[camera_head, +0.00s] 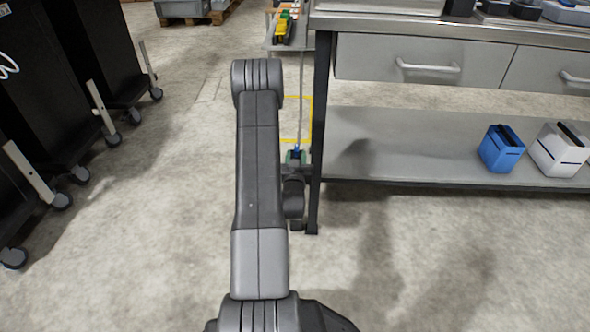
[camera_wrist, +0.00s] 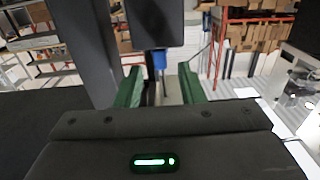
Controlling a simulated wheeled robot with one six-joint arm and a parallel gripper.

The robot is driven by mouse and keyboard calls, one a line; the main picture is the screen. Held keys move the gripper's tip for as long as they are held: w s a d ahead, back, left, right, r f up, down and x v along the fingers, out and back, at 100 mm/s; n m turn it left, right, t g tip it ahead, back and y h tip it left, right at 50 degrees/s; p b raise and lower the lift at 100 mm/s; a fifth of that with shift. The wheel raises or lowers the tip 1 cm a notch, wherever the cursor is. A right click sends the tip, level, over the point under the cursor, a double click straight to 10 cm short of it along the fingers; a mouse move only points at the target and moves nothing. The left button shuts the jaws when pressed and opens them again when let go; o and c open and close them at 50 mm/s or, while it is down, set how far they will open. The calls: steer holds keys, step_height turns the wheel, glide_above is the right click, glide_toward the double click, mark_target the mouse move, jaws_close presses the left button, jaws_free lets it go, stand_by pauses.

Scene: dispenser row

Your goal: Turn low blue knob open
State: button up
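A small blue piece, which looks like the low blue knob (camera_wrist: 159,60), shows in the wrist view just under a dark block (camera_wrist: 155,22). It lies straight ahead, between the lines of my gripper's two green fingers. My gripper (camera_wrist: 160,84) is open, with a clear gap between the fingers and nothing held. I cannot tell whether the fingertips reach past the knob. In the head view my gripper (camera_head: 296,157) is small and partly hidden by my arm, beside the table leg. A speck of blue (camera_head: 297,149) shows at its fingers there. The knob's turn angle is not clear.
A metal workbench (camera_head: 420,26) with drawers and a lower shelf (camera_head: 400,145) stands close on the right. A blue bin (camera_head: 501,149) and a white bin (camera_head: 558,150) sit on that shelf. Black wheeled cabinets (camera_head: 85,50) line the left. The floor between is clear.

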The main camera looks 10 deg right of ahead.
mark_target(296, 148)
steer(key=p+v, duration=0.1)
steer(key=v, duration=0.8)
steer(key=shift+w, duration=0.1)
steer(key=b+x, duration=0.2)
steer(key=x, duration=1.1)
steer(key=shift+w+d, duration=0.1)
steer(key=shift+w, duration=0.25)
steer(key=shift+s, duration=0.1)
